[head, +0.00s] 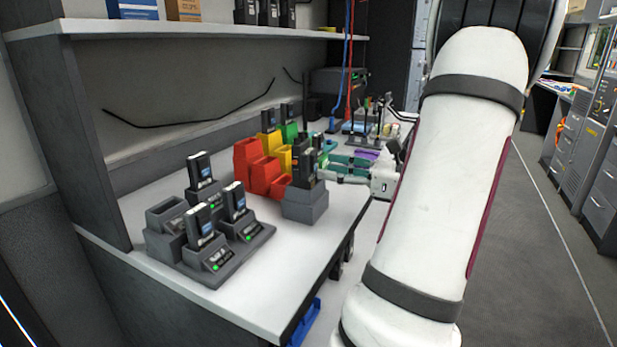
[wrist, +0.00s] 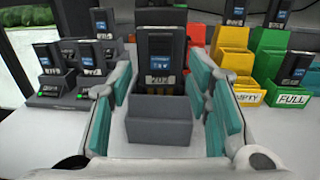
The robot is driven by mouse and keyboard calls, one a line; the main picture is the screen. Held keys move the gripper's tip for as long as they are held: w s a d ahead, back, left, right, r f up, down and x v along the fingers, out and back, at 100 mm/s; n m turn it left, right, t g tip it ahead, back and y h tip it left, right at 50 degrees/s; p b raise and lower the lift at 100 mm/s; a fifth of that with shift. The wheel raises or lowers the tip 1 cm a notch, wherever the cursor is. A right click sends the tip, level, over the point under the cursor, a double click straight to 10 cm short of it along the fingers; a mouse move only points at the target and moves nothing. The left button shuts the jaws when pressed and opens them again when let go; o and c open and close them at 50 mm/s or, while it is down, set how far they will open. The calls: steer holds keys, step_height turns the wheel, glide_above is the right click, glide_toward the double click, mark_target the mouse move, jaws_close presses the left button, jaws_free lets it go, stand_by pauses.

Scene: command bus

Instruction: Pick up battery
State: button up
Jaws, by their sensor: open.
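A dark battery with a blue label (wrist: 161,57) stands upright in a grey single holder (wrist: 158,125) in the wrist view. In the head view the battery (head: 304,165) stands in the same grey holder (head: 304,205) near the bench's right edge. My gripper (wrist: 163,100) is open, its teal finger pads on either side of the holder and battery in the wrist view. In the head view my gripper (head: 335,168) is just right of the battery. I cannot tell whether the pads touch it.
A grey charger dock (head: 215,255) with several batteries stands at the left on the white bench (head: 255,300). Red bins (head: 258,168) and yellow and green bins stand behind the holder. A shelf (head: 200,30) overhangs the bench's back. The front of the bench is clear.

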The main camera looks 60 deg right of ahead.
steer(key=shift+w+a, duration=0.15)
steer(key=shift+w, duration=0.95)
jaws_close()
steer(key=shift+r, duration=0.45)
step_height(320, 180, up, 3)
steer(key=shift+s+r+p, duration=0.1)
steer(key=shift+s+p, duration=0.05)
steer(key=shift+p, duration=0.85)
steer(key=s+a+p, duration=0.1)
steer(key=s+p, duration=0.2)
steer(key=s, duration=1.2)
steer(key=shift+s+a+r, duration=0.25)
steer(key=shift+s+r, duration=0.1)
steer(key=shift+r, duration=0.1)
